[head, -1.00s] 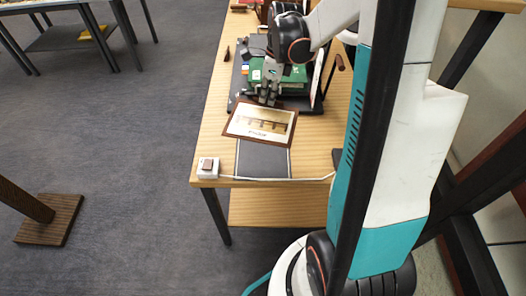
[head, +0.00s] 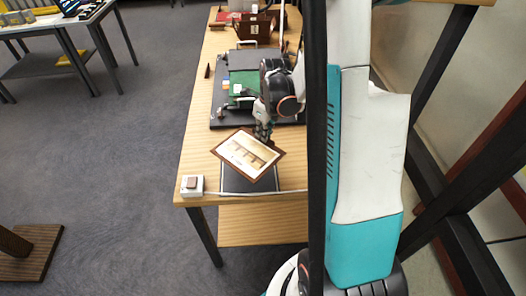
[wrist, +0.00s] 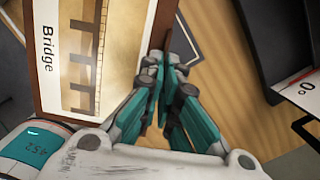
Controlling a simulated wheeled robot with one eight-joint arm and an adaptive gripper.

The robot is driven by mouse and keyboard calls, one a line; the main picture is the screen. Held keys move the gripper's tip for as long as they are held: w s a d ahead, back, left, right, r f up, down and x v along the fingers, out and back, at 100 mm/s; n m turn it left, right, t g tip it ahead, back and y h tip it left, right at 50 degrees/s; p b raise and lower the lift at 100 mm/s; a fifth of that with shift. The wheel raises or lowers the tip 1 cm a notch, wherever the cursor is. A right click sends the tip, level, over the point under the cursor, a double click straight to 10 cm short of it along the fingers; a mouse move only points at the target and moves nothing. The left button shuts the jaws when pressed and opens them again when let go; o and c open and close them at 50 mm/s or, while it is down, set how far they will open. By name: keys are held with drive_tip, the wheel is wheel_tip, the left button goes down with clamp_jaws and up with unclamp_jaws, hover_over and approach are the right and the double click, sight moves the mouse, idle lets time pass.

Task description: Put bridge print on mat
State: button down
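The bridge print (head: 247,155) is a brown-framed sepia picture, turned at an angle in the head view. In the wrist view the print (wrist: 85,60) fills the left side, with the word "Bridge" on its pale border. My gripper (head: 263,140) is closed on the print's edge; its teal fingers (wrist: 164,75) meet at the frame. The dark mat (head: 262,184) lies at the table's front end, partly hidden behind the print. The print appears held above the mat; the gap is hard to judge.
A white block with a brown top (head: 192,185) sits at the table's front left corner, left of the mat. Behind my gripper is a black tray (head: 222,119) with a green box (head: 240,88). A brown box (head: 252,30) stands farther back.

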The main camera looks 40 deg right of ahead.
drive_tip(key=shift+f+b, duration=1.05)
drive_tip(key=shift+f, duration=2.65)
drive_tip(key=shift+f, duration=0.15)
drive_tip(key=c, duration=1.8)
unclamp_jaws()
drive_tip(key=r+p, duration=0.1)
drive_tip(key=r, duration=0.3)
drive_tip(key=s+r+p, duration=0.1)
drive_tip(key=r, duration=0.3)
drive_tip(key=r+p, duration=0.2)
drive_tip(key=r, duration=0.2)
drive_tip(key=shift+s+d+r, duration=0.1)
drive_tip(key=shift+s+d, duration=0.15)
drive_tip(key=shift+s, duration=0.15)
